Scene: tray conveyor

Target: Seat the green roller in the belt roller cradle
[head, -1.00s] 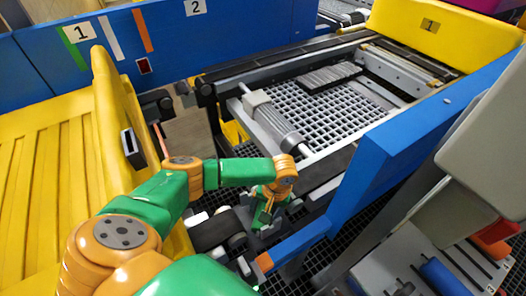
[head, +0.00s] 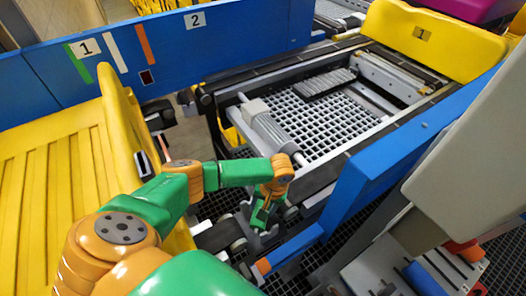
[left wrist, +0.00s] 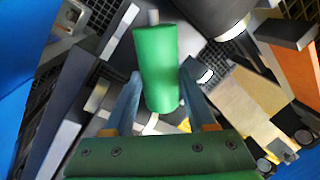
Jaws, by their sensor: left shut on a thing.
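My left gripper (head: 262,212) reaches down in the head view over the gap between the yellow chute and the conveyor frame. In the left wrist view its two blue-grey fingers (left wrist: 158,98) are shut on the green roller (left wrist: 156,62), one on each side. A pale axle end sticks out of the roller's far end. In the head view the roller is mostly hidden by the gripper. Grey bracket parts (head: 240,246), which look like the cradle, lie just below and left of the gripper. I cannot tell whether the roller touches them. My right gripper is out of view.
The blue rail (head: 372,165) runs close on the right of the gripper. The yellow chute (head: 125,115) stands on the left. A grey roller (head: 268,128) lies on the conveyor's grid behind. A rack (head: 385,265) with a blue roller (head: 422,280) and a red roller (head: 468,252) is at lower right.

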